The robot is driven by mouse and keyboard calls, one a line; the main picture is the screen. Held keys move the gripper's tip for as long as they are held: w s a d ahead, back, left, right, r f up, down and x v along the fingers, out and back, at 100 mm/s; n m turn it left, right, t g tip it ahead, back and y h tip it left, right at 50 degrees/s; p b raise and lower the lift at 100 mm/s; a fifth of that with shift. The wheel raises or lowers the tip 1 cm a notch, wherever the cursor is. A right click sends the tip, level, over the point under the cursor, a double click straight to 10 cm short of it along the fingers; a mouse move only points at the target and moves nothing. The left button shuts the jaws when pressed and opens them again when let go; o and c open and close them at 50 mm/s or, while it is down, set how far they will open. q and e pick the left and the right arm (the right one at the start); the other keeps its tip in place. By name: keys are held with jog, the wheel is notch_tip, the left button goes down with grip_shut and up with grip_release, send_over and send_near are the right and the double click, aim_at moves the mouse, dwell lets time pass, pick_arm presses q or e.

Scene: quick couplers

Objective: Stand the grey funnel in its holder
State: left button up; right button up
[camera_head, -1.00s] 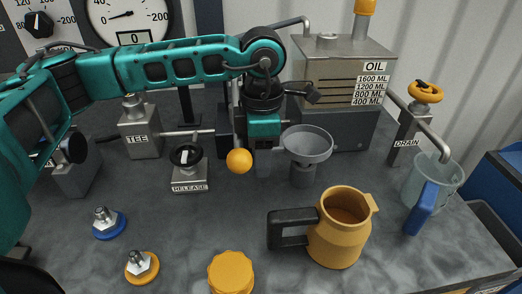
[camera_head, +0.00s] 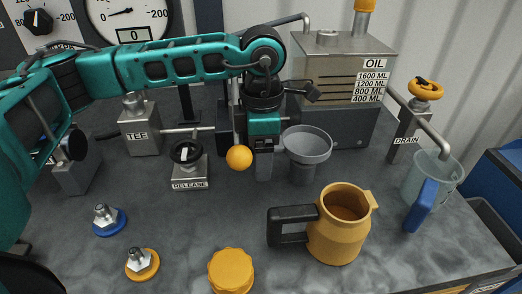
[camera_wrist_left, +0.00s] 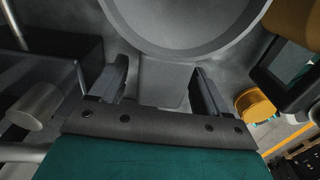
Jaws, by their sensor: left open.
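The grey funnel (camera_head: 307,143) is upright in the head view, its wide bowl facing up. A short grey cylinder (camera_head: 302,173), likely the holder, shows directly beneath the bowl; how deep the funnel sits in it is hidden. My left gripper (camera_head: 263,170) is low at the funnel's left side, pointing down. In the left wrist view the bowl (camera_wrist_left: 185,25) fills the top, and its grey tab (camera_wrist_left: 163,80) lies between the two fingers (camera_wrist_left: 160,92). The fingers are open, with gaps showing beside the tab. My right gripper is not in view.
A yellow jug (camera_head: 338,235) stands in front of the funnel. The oil tank (camera_head: 345,80) is behind, the release valve (camera_head: 189,170) left, and a clear jug (camera_head: 440,178) right.

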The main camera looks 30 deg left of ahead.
pick_arm(q)
notch_tip(320, 180, up, 13)
jog(key=p, duration=0.1)
dwell(0.6)
jog(key=shift+d+f, duration=0.1)
